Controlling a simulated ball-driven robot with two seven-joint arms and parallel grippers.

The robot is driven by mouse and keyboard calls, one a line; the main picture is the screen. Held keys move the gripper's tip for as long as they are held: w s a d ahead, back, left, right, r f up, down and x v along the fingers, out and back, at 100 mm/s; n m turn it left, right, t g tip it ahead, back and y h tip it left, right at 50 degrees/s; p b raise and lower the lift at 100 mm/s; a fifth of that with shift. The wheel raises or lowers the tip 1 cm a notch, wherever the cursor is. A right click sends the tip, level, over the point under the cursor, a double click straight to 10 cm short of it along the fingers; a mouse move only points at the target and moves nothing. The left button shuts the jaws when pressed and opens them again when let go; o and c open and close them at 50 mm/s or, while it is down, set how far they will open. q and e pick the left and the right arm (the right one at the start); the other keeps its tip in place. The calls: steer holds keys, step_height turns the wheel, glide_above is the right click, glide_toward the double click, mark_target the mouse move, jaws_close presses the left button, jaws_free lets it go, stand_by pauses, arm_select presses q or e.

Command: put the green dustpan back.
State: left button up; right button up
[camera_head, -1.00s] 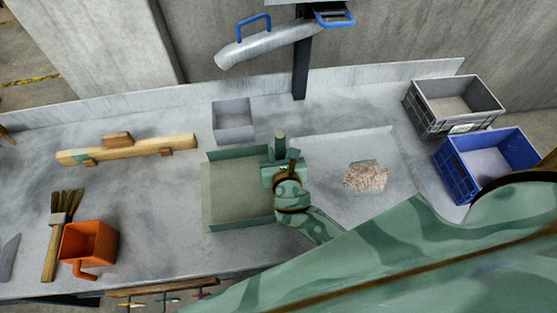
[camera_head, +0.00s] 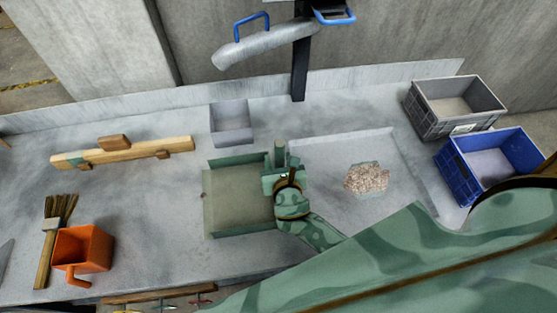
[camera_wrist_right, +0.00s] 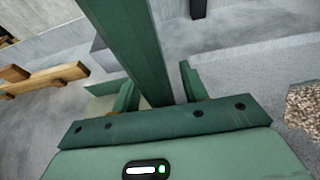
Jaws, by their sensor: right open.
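The green dustpan (camera_head: 238,203) lies on the grey worktop, its pan to the left of my right gripper. My right gripper (camera_head: 281,172) is at the dustpan's right side, by its upright green handle (camera_head: 280,148). In the right wrist view, the handle (camera_wrist_right: 133,40) rises between the two open fingers of the gripper (camera_wrist_right: 157,92). Part of the pan (camera_wrist_right: 100,104) shows behind the left finger. Whether either finger touches the handle I cannot tell. My left gripper is not in view.
A shallow grey tray (camera_head: 325,143) with a heap of grain (camera_head: 367,178) lies to the right. A small grey box (camera_head: 231,123) is behind the dustpan. Grey (camera_head: 430,124) and blue (camera_head: 458,176) crates stand far right. An orange scoop (camera_head: 84,248) and brush (camera_head: 52,240) lie left.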

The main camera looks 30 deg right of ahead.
steer(key=p+v, duration=0.1)
steer(key=v, duration=1.1)
steer(key=shift+f, duration=0.15)
